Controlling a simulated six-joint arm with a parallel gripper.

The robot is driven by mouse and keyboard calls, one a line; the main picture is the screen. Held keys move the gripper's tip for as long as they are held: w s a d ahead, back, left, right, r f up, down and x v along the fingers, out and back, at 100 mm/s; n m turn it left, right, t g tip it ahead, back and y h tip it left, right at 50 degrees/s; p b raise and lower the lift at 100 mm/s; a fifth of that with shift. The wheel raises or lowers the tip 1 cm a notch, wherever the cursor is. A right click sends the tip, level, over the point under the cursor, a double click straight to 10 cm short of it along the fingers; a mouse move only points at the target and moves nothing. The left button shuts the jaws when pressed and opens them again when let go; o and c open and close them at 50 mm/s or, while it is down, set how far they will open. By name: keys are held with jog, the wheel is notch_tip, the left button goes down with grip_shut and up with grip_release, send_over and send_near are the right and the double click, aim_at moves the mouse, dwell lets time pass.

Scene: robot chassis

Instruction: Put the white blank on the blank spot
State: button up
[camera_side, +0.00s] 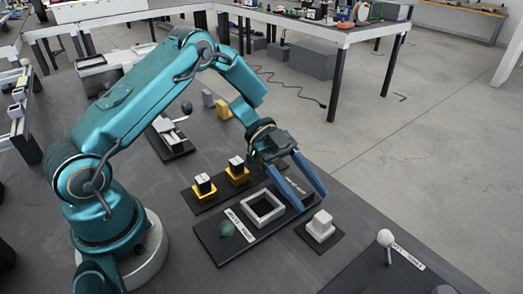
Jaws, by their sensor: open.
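A white block (322,218), which looks like the white blank, sits upright on a wider pale base on a small dark plate (329,243), right of centre. My gripper (312,201) has two long blue fingers spread apart and pointing down toward the right. Its tips are close to the white block, above or behind it; the exact gap cannot be told. Nothing shows between the fingers. A hollow white square frame (249,211) stands on a dark labelled plate just left of the block. Which place is the blank spot cannot be told; the labels are too small to read.
A green ball (227,229) is left of the frame. Two yellow blocks with dark and white tops (204,188) (238,176) stand behind it. A white ball on a stand (386,238) is at the right. A vise-like device (173,132) is farther back. Bare dark table surrounds these.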

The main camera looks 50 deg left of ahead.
jog(key=v, duration=0.7)
jog(key=shift+w+a+r, duration=0.1)
jog(key=shift+w+r, duration=0.1)
jog(key=shift+w, duration=0.05)
jog(key=w+r+n+t+y, duration=0.3)
jog(key=w+r+t, duration=0.7)
jog(key=w, duration=0.1)
jog(key=s+a+r+n+t+y, duration=0.2)
jog(key=a+r+n+t+y, duration=0.35)
jog(key=r+n+y, duration=0.4)
jog(key=s+d+f+n+g, duration=0.1)
jog(key=s+f+g, duration=0.2)
jog(key=s, duration=0.5)
jog(key=s+d+f+n+g, duration=0.2)
jog(key=s+f+g, duration=0.1)
jog(key=s, duration=0.5)
jog(key=s+d+f+n+g, duration=0.1)
jog(key=s+f+g, duration=0.3)
jog(key=s, duration=0.4)
jog(key=shift+s+d+f+n+y, duration=0.15)
jog(key=shift+s+f+n+y, duration=0.3)
jog(key=shift+f+n, duration=0.25)
